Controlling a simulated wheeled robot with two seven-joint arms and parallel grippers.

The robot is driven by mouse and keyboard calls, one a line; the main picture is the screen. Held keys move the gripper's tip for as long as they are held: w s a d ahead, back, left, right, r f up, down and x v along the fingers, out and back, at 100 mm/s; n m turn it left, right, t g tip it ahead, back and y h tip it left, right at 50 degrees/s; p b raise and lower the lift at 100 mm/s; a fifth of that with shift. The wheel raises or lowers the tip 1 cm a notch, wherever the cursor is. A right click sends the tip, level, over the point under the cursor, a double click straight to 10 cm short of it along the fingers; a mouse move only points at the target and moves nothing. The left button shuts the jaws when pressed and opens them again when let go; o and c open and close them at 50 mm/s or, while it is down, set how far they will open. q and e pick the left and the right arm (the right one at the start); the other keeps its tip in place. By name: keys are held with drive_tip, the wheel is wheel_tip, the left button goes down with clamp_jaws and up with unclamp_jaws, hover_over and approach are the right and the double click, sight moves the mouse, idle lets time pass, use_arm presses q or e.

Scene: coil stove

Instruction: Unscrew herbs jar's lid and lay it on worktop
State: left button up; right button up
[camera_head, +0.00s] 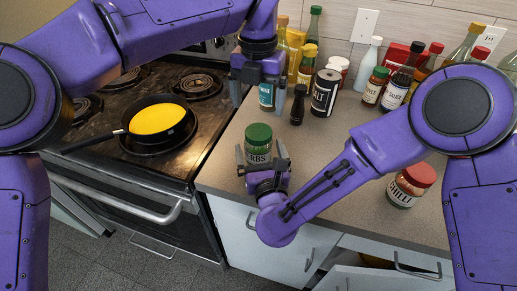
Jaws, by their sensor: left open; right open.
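The herbs jar (258,156) stands upright on the worktop (226,163) near its left front edge, with its green lid (258,133) on top. Its label is partly covered by my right gripper. My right gripper (262,157) is open low at the front of the jar, with its fingers on either side of the glass; I cannot tell whether they touch it. My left gripper (267,100) is open, pointing down above and behind the jar, clear of the lid. A jar with a blue label shows behind the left gripper's fingers.
A pan (171,137) with yellow contents sits on the coil stove (106,148) at left. A salt container (324,93), a dark bottle (297,104) and several bottles line the back. A chilli jar (410,186) stands at right. A drawer below is open.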

sight(258, 131)
drive_tip(key=shift+w+a, duration=0.15)
drive_tip(key=shift+w, duration=0.55)
drive_tip(key=shift+w+a, duration=0.1)
drive_tip(key=shift+w, duration=0.6)
drive_tip(key=shift+s, duration=0.1)
clamp_jaws()
use_arm(q)
drive_tip(key=m, duration=0.3)
drive_tip(key=shift+m, duration=0.3)
drive_tip(key=m, duration=0.5)
drive_tip(key=shift+d+m, duration=0.1)
drive_tip(key=shift+m, duration=0.2)
drive_tip(key=m, duration=0.8)
drive_tip(key=shift+f+m, duration=0.1)
drive_tip(key=shift+m, duration=0.2)
wheel_tip(258, 131, down, 8)
drive_tip(key=shift+r, duration=0.1)
drive_tip(key=c, duration=1.1)
drive_tip(key=n, duration=0.7)
drive_tip(key=shift+n, duration=0.4)
drive_tip(key=n, duration=1.1)
drive_tip(key=shift+n, duration=0.3)
drive_tip(key=n, duration=0.9)
